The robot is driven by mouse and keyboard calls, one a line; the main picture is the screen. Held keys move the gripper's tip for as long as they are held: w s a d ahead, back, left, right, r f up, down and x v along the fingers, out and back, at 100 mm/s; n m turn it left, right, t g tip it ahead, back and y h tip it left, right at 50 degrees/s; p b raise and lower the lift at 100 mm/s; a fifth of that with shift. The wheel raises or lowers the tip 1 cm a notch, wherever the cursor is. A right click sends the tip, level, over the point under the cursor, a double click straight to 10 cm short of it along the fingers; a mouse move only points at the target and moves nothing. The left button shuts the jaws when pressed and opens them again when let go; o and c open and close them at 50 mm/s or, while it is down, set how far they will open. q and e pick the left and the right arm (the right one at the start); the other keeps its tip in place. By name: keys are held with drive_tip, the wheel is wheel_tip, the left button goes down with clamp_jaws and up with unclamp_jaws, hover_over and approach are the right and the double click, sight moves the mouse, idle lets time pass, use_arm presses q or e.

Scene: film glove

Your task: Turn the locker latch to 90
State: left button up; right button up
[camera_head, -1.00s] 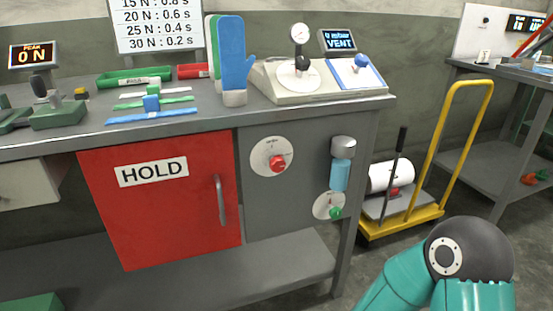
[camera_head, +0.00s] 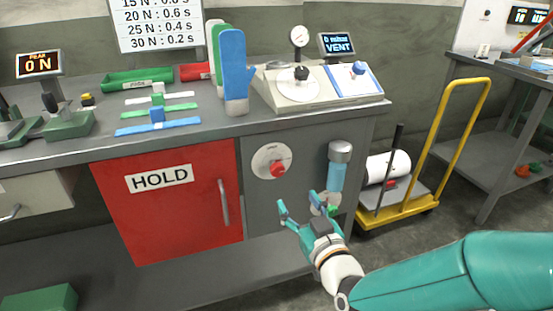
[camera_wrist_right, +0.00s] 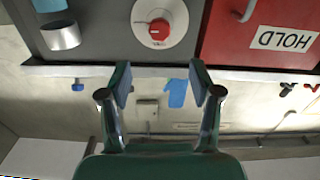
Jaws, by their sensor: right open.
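The locker latch appears as a red knob (camera_head: 278,168) on a round white dial on the grey panel, right of the red locker door (camera_head: 150,225) marked HOLD. The door looks closed. My right gripper (camera_head: 308,206) is open and empty, below and slightly right of the dial, with its fingers pointing up toward the bench. In the right wrist view, which is upside down, the red knob (camera_wrist_right: 159,28) is beyond the gap between the fingertips (camera_wrist_right: 161,80), apart from them. The marks on the dial are too small to read. My left gripper is not in view.
A blue cylinder with a grey cap (camera_head: 338,165) hangs right of the dial. A green-knobbed dial below is partly hidden by my gripper. A yellow cart (camera_head: 455,140) stands right of the bench.

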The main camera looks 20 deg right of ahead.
sight(279, 172)
drive_tip(key=w+p, duration=0.2)
drive_tip(key=w, duration=0.4)
drive_tip(key=w+p, duration=0.2)
drive_tip(key=w, duration=0.4)
drive_tip(key=shift+w+a+r, duration=0.1)
drive_tip(key=shift+w+a, duration=0.05)
drive_tip(key=shift+a, duration=0.05)
drive_tip(key=shift+w+p, duration=0.3)
drive_tip(key=shift+w, duration=0.5)
drive_tip(key=c, duration=1.2)
drive_tip(key=shift+o, duration=0.2)
drive_tip(key=shift+f+m+b, duration=0.3)
drive_tip(key=shift+b, duration=0.8)
drive_tip(key=shift+r+m, duration=0.1)
drive_tip(key=shift+m, duration=0.2)
drive_tip(key=o, duration=1.2)
drive_tip(key=shift+c, duration=0.2)
